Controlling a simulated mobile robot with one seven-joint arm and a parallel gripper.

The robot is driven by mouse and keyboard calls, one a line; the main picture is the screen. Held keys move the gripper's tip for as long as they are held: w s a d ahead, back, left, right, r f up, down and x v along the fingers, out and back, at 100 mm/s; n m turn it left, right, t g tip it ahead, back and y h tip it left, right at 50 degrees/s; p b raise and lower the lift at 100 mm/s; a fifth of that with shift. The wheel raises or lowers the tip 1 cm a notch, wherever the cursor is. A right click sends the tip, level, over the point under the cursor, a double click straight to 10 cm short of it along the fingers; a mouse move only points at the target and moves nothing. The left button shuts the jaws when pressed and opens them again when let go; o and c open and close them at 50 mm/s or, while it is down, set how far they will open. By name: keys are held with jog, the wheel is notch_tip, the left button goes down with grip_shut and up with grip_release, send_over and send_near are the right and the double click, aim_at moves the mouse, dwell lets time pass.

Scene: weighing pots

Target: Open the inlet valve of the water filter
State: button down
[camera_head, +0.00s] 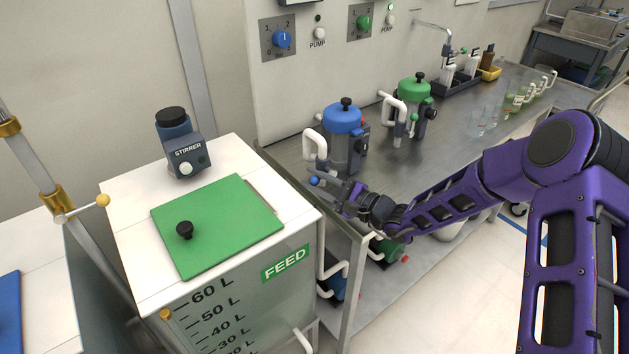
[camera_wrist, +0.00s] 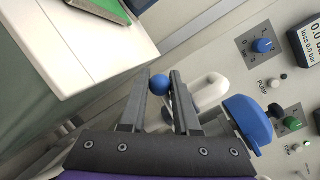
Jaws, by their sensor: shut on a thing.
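The blue-lidded filter (camera_head: 343,120) stands on the steel bench, with a white pipe loop (camera_head: 316,146) on its left side; its blue lid (camera_wrist: 248,118) and the white pipe (camera_wrist: 210,90) also show in the wrist view. A blue ball knob (camera_head: 314,181) sits low in front of the filter near the bench's front left corner. My gripper (camera_head: 322,186) is shut on this blue knob; in the wrist view the knob (camera_wrist: 159,84) lies between the two fingertips. The rest of its lever is mostly hidden by my fingers.
A green-lidded filter (camera_head: 413,90) stands farther right. The white feed tank (camera_head: 220,190) with a green lid is close on the left. Pump dials (camera_head: 283,40) are on the wall panel behind. Glassware (camera_head: 484,120) stands farther along the bench.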

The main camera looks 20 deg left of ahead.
jog(key=m, duration=0.1)
jog(key=r+m+p, duration=0.1)
jog(key=m, duration=0.1)
jog(key=r+m+y+p, duration=0.1)
jog(key=m, duration=0.1)
jog(key=shift+w+d+r+t, duration=0.1)
jog(key=shift+w+d+t, duration=0.2)
jog(key=shift+t, duration=0.1)
jog(key=m, duration=0.1)
jog(key=m+p, duration=0.1)
jog(key=m, duration=0.1)
jog(key=shift+w+d+r+t+y, duration=0.1)
jog(key=shift+w+r+t+y, duration=0.2)
jog(key=shift+r+t, duration=0.1)
jog(key=shift+w+d+r+m+t+p, duration=0.1)
jog(key=shift+w+m+t+p, duration=0.1)
jog(key=shift+m+p, duration=0.3)
jog(key=shift+w+d+r+m+t+p, duration=0.1)
jog(key=shift+m+t+p, duration=0.1)
jog(key=shift+m, duration=0.5)
jog(key=c, duration=1)
grip_release()
jog(key=shift+o, duration=0.4)
jog(key=shift+r, duration=0.1)
jog(key=shift+d, duration=0.1)
